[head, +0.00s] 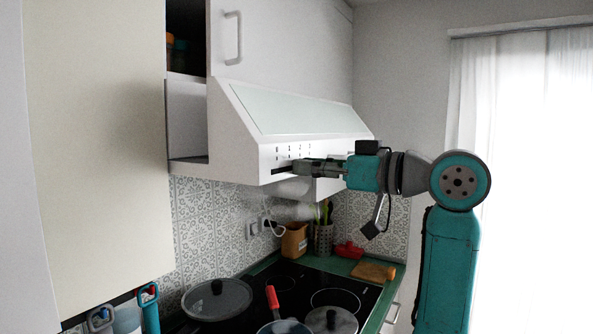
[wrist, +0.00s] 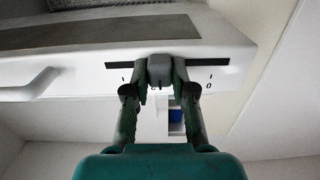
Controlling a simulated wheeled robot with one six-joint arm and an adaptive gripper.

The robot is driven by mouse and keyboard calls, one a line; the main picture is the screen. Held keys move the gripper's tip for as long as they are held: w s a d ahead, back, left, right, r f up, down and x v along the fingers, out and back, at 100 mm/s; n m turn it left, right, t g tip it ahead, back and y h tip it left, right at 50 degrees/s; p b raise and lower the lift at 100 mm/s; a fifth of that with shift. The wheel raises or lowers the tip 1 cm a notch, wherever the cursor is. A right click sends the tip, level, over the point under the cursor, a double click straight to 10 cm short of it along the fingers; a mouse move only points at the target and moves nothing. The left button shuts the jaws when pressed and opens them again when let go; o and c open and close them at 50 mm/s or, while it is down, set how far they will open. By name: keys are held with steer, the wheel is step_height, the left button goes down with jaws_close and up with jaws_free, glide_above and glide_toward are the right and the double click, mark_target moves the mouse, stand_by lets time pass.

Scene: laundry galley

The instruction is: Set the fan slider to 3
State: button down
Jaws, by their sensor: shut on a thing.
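The fan slider is a grey knob (wrist: 160,70) in a dark horizontal slot (wrist: 207,62) on the front of the white range hood (head: 240,133). In the wrist view, slot shows on both sides of the knob, which sits near the middle. A tick with a 0 is right of it and another tick is to its left; other marks are hidden by my fingers. My gripper (wrist: 163,78) is shut on the knob, one finger on each side. In the head view my gripper (head: 301,167) reaches the hood front from the right and hides the knob.
Below the hood is a black cooktop (head: 334,283) with a lidded pan (head: 217,299) and other pots. A utensil holder (head: 323,240) and a wooden block (head: 294,241) stand behind it. A tall cabinet (head: 95,150) is at the left. A curtained window (head: 525,150) is at the right.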

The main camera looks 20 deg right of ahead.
steer(key=w+d, duration=0.1)
steer(key=d, duration=0.1)
steer(key=w+d, duration=0.2)
steer(key=c, duration=1)
jaws_free()
steer(key=shift+d, duration=0.15)
steer(key=shift+o, duration=0.2)
steer(key=v, duration=1.2)
